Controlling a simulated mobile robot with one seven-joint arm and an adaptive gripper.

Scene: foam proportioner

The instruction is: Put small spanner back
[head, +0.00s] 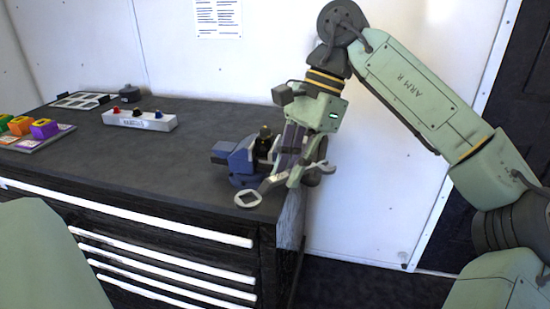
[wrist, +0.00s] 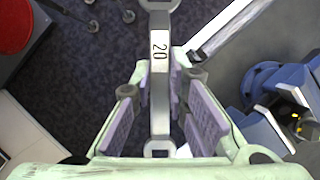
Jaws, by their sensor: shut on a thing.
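A grey metal spanner (head: 272,184), with "20" on its shank, is in my gripper (head: 297,172). Its wide end shows over the bench's front right corner in the head view, and its other end sticks out to the right of the fingers. In the wrist view the spanner (wrist: 160,75) runs upright in the picture between the purple finger pads of my gripper (wrist: 161,95). I cannot tell from the markings whether it is the small one, nor whether its wide end touches the bench. No holder for it is plainly seen.
A blue vise (head: 238,160) stands on the bench (head: 150,160) just behind and left of my gripper. A white button box (head: 139,120), a tray of coloured blocks (head: 40,140) and a slotted panel (head: 82,100) are farther left. The bench's middle is clear.

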